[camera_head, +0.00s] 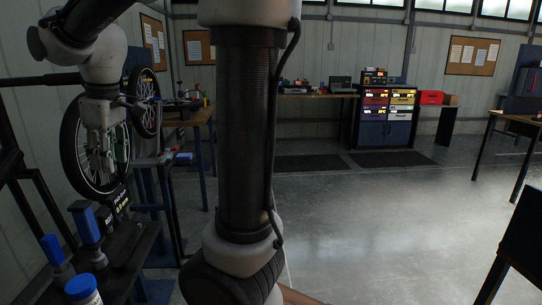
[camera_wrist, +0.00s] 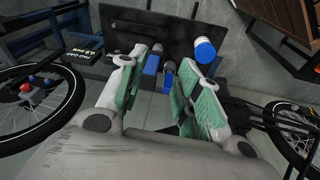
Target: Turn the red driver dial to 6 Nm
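My gripper (camera_head: 103,148) hangs at the left in the head view, in front of a bicycle wheel. In the wrist view its two green-padded fingers (camera_wrist: 164,62) are spread apart with nothing between them. Beyond them, two blue-handled tools (camera_head: 87,224) stand on a dark bench; they also show in the wrist view (camera_wrist: 152,65). A black box with lit text (camera_head: 118,201) stands on the bench and also shows in the wrist view (camera_wrist: 84,55); its reading, ending in Nm, is too small to be sure of. I cannot make out a red driver or its dial.
A blue-capped white bottle (camera_head: 82,289) stands on the bench's near end. Bicycle wheels (camera_head: 92,145) rise behind my gripper. A cabinet with red and yellow lit units (camera_head: 388,101) stands at the back wall. The grey floor (camera_head: 385,215) at the middle right is clear.

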